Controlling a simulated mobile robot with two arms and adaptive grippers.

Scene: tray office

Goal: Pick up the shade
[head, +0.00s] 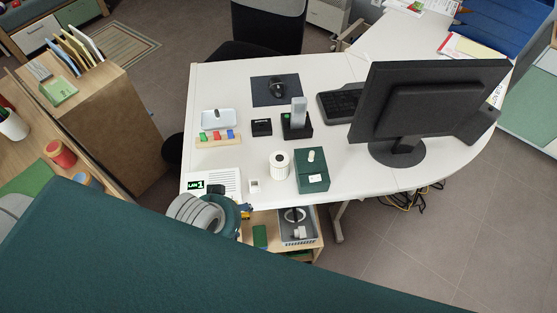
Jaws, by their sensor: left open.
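A short white cylinder (279,165) with a dark hole in its top stands upright on the white desk (225,95), near the front edge; it looks like the shade. It stands just left of a dark green box (312,176). My left gripper (246,211) is at the desk's front edge, below and left of the cylinder and apart from it. It is open, small in the picture and partly hidden by my grey arm. I see nothing between its fingers. My right gripper is not in view.
A small white item (254,186) lies between gripper and cylinder. A monitor (430,95), a keyboard (338,105) and a black holder (297,128) stand farther back. A large dark teal panel (150,265) fills the foreground.

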